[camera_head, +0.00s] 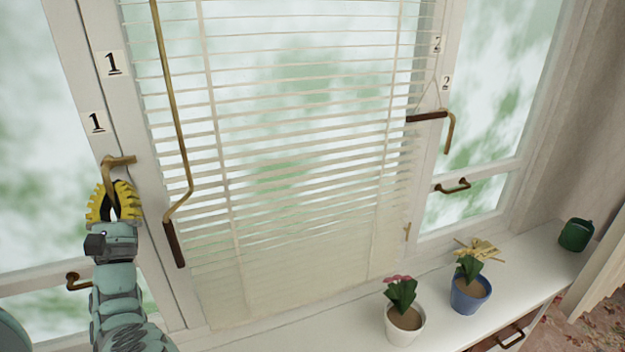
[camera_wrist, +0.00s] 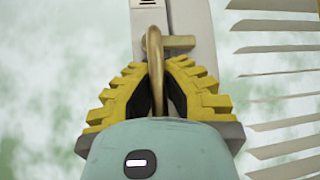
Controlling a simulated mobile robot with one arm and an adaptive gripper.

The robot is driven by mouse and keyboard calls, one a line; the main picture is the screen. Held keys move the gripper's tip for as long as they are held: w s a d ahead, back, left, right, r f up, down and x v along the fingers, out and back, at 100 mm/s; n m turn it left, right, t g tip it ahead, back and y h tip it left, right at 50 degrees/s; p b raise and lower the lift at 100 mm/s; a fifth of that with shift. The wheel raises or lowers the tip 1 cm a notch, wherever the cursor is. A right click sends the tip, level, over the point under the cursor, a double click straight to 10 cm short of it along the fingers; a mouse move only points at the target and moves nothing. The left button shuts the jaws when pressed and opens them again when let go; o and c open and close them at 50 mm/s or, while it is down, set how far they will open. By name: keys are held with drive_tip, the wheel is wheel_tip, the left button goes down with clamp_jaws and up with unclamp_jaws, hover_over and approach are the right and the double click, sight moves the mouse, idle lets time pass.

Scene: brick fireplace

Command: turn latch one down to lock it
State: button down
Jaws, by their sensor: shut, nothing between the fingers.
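Latch one is a brass, hooked handle (camera_head: 120,160) on the white window frame at the left, just below a label with the number 1. It has a short horizontal part at the top and a longer arm hanging down. My gripper (camera_head: 114,186), with yellow ribbed fingers, is right at this hanging arm. In the wrist view the latch (camera_wrist: 154,50) stands upright at the meeting fingertips (camera_wrist: 160,66), with its short part pointing right. The fingers are shut, with nothing held between them. The lower end of the latch is hidden near the fingers.
A blind (camera_head: 290,130) and its brass crank rod (camera_head: 172,90) hang right of my gripper. Another latch (camera_head: 430,117) sits by the number 2 labels. A white pot (camera_head: 405,328), a blue pot (camera_head: 469,298) and a green pot (camera_head: 575,236) stand on the sill.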

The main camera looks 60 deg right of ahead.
drive_tip(key=c, duration=1.7)
unclamp_jaws()
drive_tip(key=shift+s+r, duration=0.15)
drive_tip(key=shift+r, duration=0.05)
drive_tip(key=o, duration=0.7)
drive_tip(key=shift+f, duration=0.2)
drive_tip(key=v, duration=1.2)
